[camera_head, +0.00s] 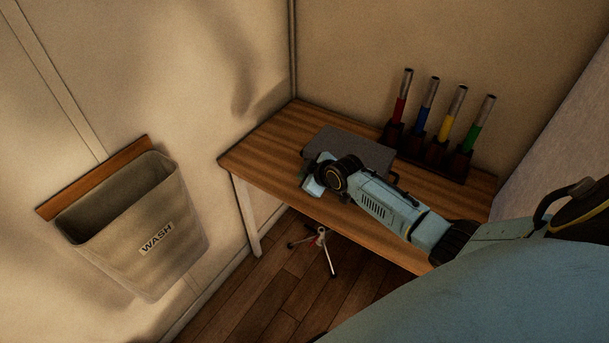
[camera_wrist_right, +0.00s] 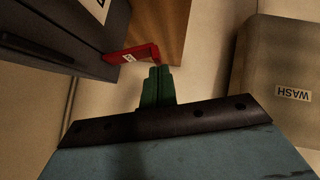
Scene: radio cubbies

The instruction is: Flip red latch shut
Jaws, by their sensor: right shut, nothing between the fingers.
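The red latch (camera_wrist_right: 132,54) shows in the right wrist view as a red bar with a small white label, sticking out sideways from a dark grey box (camera_wrist_right: 70,25). My right gripper (camera_wrist_right: 160,70) has its green fingers together and empty. In that view its tips lie just below and right of the latch's free end; I cannot tell whether they touch it. In the head view the grey box (camera_head: 318,140) sits on the wooden table (camera_head: 262,150), partly behind my right arm. The latch and the right fingertips are hidden there. My left gripper is not in view.
A rack (camera_head: 455,172) with red, blue, yellow and green handled tubes stands at the table's back right. A grey bin marked WASH (camera_head: 150,225) hangs on the left wall and also shows in the wrist view (camera_wrist_right: 285,65). A small tripod (camera_head: 320,240) stands on the floor.

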